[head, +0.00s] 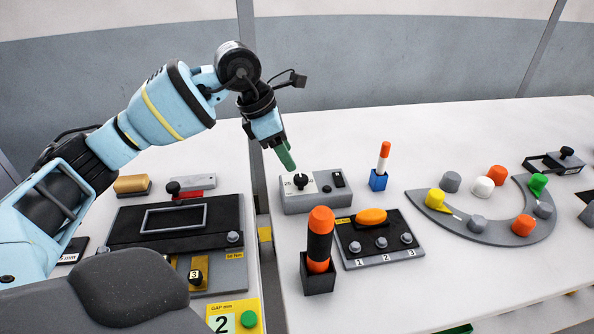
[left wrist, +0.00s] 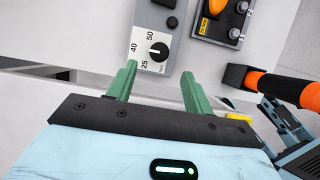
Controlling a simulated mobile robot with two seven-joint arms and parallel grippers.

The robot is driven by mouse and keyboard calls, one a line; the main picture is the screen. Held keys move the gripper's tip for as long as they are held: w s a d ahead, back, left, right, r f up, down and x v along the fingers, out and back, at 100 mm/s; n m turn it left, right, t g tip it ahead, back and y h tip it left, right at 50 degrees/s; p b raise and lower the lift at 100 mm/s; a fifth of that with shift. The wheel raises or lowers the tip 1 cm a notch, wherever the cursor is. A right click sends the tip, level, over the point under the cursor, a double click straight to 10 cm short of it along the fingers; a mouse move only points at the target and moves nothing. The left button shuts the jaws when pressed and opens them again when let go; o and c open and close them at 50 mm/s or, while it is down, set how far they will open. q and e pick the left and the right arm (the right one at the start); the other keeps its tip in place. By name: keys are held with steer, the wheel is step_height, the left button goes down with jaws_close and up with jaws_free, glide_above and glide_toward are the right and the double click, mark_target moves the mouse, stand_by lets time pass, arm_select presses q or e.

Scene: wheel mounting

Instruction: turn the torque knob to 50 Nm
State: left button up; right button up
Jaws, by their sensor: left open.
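The torque knob (head: 300,180) is a small black knob on a white dial plate, on the top of a grey box (head: 318,203). In the left wrist view the knob (left wrist: 159,51) has a short white mark that appears to point left, toward the 40 side; 25, 40 and 50 are printed around it. My left gripper (head: 287,160) points down just above and behind the knob. Its green fingers (left wrist: 159,80) are open, empty and apart from the knob, which lies just beyond the gap between their tips. My right gripper is not in view.
An orange-and-black handled tool (head: 319,240) stands in a dark holder close in front of the box. A numbered block with an orange grip (head: 371,216) is to the right. A small orange-and-white tool (head: 383,158) stands in a blue holder. A gap between tables runs left of the box.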

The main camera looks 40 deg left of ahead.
mark_target(300, 177)
arm_select(q)
steer(key=x, duration=0.6)
steer(key=shift+w+f, duration=0.1)
steer(key=shift+f, duration=0.25)
steer(key=shift+c, duration=0.2)
steer(key=c, duration=0.9)
